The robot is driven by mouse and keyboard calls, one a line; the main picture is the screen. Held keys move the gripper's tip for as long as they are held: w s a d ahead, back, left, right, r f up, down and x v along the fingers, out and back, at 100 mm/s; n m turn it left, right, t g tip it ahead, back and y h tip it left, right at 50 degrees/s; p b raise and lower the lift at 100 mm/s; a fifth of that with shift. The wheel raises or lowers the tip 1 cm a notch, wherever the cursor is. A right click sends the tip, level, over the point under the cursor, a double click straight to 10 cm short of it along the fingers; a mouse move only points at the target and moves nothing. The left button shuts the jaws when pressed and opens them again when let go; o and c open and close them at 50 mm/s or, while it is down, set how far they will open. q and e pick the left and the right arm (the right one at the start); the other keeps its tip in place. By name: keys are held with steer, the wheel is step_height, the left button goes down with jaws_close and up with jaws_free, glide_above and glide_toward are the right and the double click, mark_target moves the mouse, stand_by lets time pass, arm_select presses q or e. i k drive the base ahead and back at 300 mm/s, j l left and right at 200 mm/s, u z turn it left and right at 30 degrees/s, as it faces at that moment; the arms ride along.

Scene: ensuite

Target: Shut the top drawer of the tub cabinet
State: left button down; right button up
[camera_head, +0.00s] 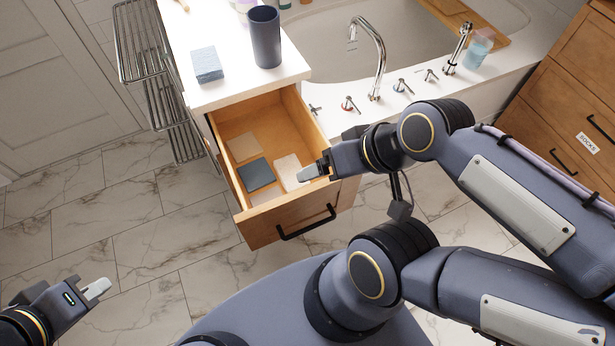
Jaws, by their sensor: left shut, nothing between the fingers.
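The top drawer (262,228) of the tub cabinet (203,128) is pulled out, showing its wooden inside. Its front has a black bar handle (307,224). Inside lie a dark square (256,174) and a few pale flat squares. My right gripper (309,172) reaches in from the right over the drawer's right side, near the front panel; contact is unclear, and its jaws are too small to judge. My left gripper (97,289) is shut and empty over the floor at lower left, well away from the drawer.
The white cabinet top (225,30) holds a dark cup (265,37) and a blue-grey stack (207,65). A wire rack (146,50) stands left of the cabinet. The tub (410,45) with taps is behind right. Marble floor (150,230) is clear left of the drawer.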

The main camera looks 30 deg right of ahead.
mark_target(279, 120)
steer(key=z, duration=1.05)
steer(key=k+j+z, duration=0.15)
steer(key=j, duration=0.15)
steer(key=j+z, duration=0.1)
steer(key=j, duration=0.2)
steer(key=k+j+z, duration=0.15)
steer(key=j, duration=0.15)
